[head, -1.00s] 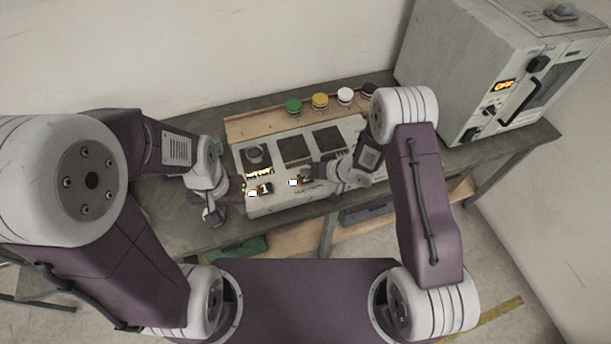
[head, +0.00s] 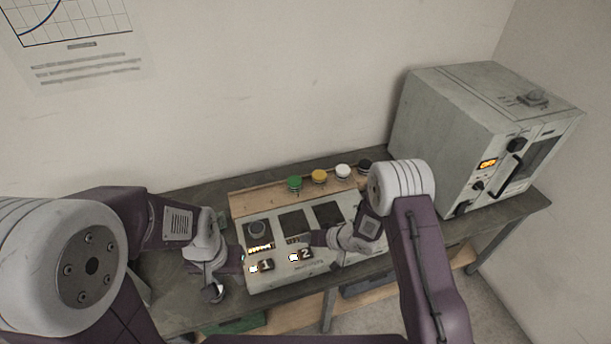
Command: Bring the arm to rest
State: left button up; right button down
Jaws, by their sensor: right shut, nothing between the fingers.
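My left gripper (head: 228,262) is at the left edge of a light grey control panel (head: 322,268) on the bench, beside the small lit display marked 1 (head: 266,265). Its fingers are small and dark, and I cannot tell whether they are open. My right arm (head: 408,220) reaches in from the right over the panel. My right gripper (head: 312,238) is shut and empty, just above the display marked 2 (head: 306,254). The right forearm and wrist hide the panel's right part.
Green (head: 295,183), yellow (head: 319,176), white (head: 343,171) and black (head: 365,166) round knobs line a wooden strip behind the panel. A grey oven-like cabinet (head: 450,125) stands at the bench's right end. A wall chart (head: 75,40) hangs upper left.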

jog(key=w+d+r+m+t+h+b, duration=0.1)
jog(key=w+d+r+t+h+b, duration=0.1)
jog(key=d+r+b, duration=0.3)
jog(key=w+d+r+m+t+h+b, duration=0.1)
jog(key=w+d+r+t+h+b, duration=0.15)
jog(key=d+r, duration=0.4)
jog(key=s+d+f+g+h, duration=0.1)
jog(key=s+g, duration=0.2)
jog(key=s, duration=0.5)
jog(key=s+d+f+g, duration=0.2)
jog(key=s, duration=0.6)
jog(key=s+d+f+g+h, duration=0.1)
jog(key=s+d+f+g, duration=0.1)
jog(key=s, duration=0.5)
jog(key=shift+s+d+g+h+b, duration=0.3)
jog(key=shift+s+g+h, duration=0.1)
jog(key=shift+g, duration=0.45)
